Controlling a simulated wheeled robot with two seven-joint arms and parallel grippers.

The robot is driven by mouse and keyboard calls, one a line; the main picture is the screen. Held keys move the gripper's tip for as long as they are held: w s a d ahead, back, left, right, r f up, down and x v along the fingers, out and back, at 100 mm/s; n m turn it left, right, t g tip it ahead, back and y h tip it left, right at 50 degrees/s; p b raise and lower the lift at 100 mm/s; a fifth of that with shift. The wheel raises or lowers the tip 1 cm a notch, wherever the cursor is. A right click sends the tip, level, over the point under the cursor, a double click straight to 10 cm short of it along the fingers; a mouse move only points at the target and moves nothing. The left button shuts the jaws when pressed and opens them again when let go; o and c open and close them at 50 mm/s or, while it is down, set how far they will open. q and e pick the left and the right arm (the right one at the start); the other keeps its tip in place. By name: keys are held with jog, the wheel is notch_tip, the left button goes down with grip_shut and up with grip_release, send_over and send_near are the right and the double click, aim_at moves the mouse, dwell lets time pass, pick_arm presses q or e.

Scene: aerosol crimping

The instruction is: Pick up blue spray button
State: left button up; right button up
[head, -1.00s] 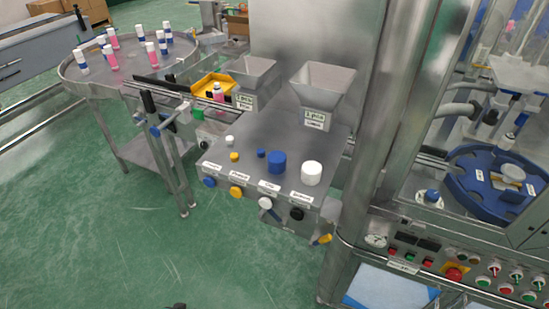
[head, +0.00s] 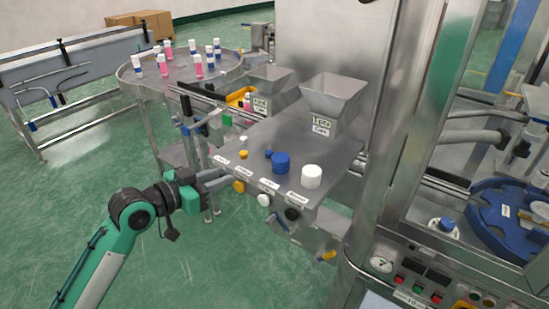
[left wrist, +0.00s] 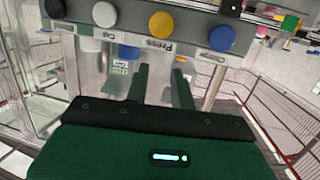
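The small blue spray button (head: 268,153) sits on the steel table beside a larger blue cap (head: 280,163), at its left. It is small in the head view, and I cannot make it out in the left wrist view. My left gripper (head: 216,180) is by the table's front left edge, short of the button and apart from it. In the left wrist view its two fingers (left wrist: 159,80) are spread with nothing between them, near the row of front knobs. My right gripper is not in view.
A white cap (head: 311,176), a small yellow piece (head: 243,154) and a small white piece (head: 243,139) stand on the table. Knobs line its front, such as a yellow knob (left wrist: 160,24) and blue knob (left wrist: 221,38). Hoppers (head: 332,100) stand behind. A round table (head: 130,75) holds bottles.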

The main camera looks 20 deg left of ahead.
aim_at(262, 160)
pick_arm(q)
jog(key=p+x, duration=0.1)
jog(key=x, duration=0.1)
jog(key=r+p+x, duration=0.1)
jog(key=x, duration=0.2)
jog(key=p+x, duration=0.1)
jog(key=x, duration=0.2)
jog(key=shift+w+r, duration=0.15)
jog(key=shift+w, duration=0.1)
jog(key=p+x, duration=0.1)
jog(key=x, duration=0.2)
jog(key=p+x, duration=0.1)
jog(key=shift+w+d+r+p, duration=0.15)
jog(key=shift+d+r+p, duration=0.15)
jog(key=shift+r+p, duration=0.05)
jog(key=shift+w+d+f, duration=0.15)
jog(key=shift+w+d, duration=0.05)
jog(key=shift+w, duration=0.15)
grip_shut()
